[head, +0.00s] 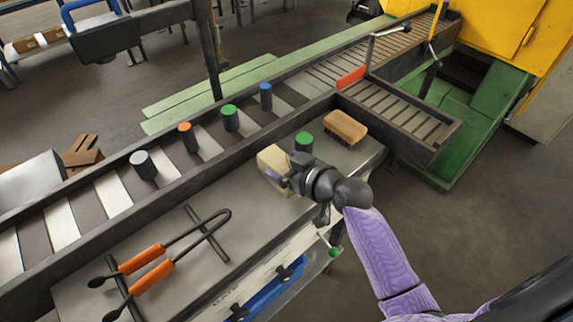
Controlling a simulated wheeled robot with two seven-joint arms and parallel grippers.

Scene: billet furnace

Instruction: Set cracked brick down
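A pale cream brick (272,158), the cracked brick, is at the grey bench (240,212), near its middle. No crack can be made out at this size. My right gripper (276,177) reaches in from the lower right, and its fingers are at the brick's near side and appear shut on it. The gripper hides part of the brick, so I cannot tell whether it rests on the bench or hangs just above. My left gripper is not in view.
A green-topped cylinder (304,142) and a wooden brush (345,126) stand just beyond the brick. Orange-handled tongs (150,268) lie at the left on a dark rack. Bare bench lies left of the brick.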

